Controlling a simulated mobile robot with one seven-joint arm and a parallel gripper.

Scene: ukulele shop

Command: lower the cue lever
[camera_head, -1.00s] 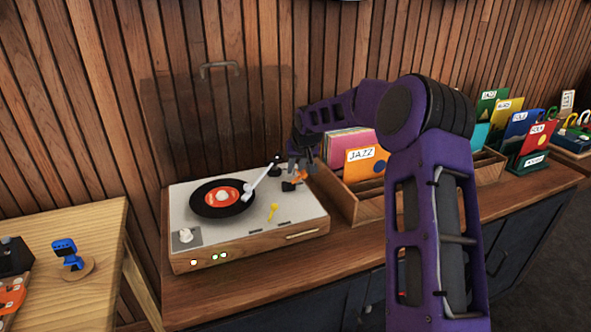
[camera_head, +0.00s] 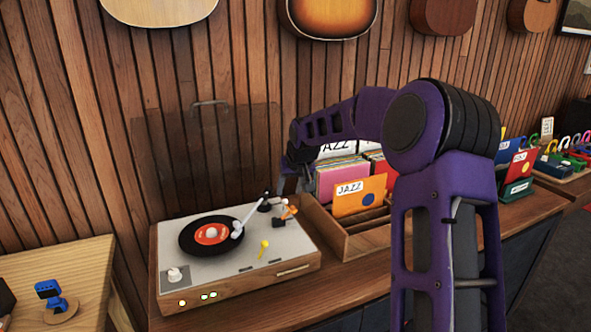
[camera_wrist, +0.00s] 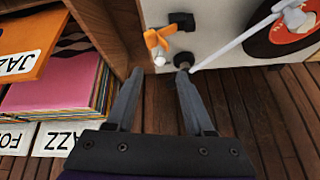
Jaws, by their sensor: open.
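The turntable (camera_head: 222,262) stands on the wooden counter with its clear lid raised. A black record with a red label (camera_head: 212,234) lies on it, and the white tonearm (camera_head: 244,223) reaches over the record. An orange lever (camera_head: 290,211) stands at the back right corner; it also shows in the wrist view (camera_wrist: 160,38), beside a small white knob (camera_wrist: 159,61). A small yellow lever (camera_head: 264,246) is near the front. I cannot tell for sure which is the cue lever. My gripper (camera_wrist: 160,75) is open and empty, its tips just short of the orange lever and near the tonearm pivot.
A wooden record crate (camera_head: 352,240) with a JAZZ sleeve (camera_head: 358,196) stands close at the turntable's right. A wooden table (camera_head: 60,262) with a blue clip-like item (camera_head: 50,291) is at the left. Guitars (camera_head: 330,14) hang on the wall above.

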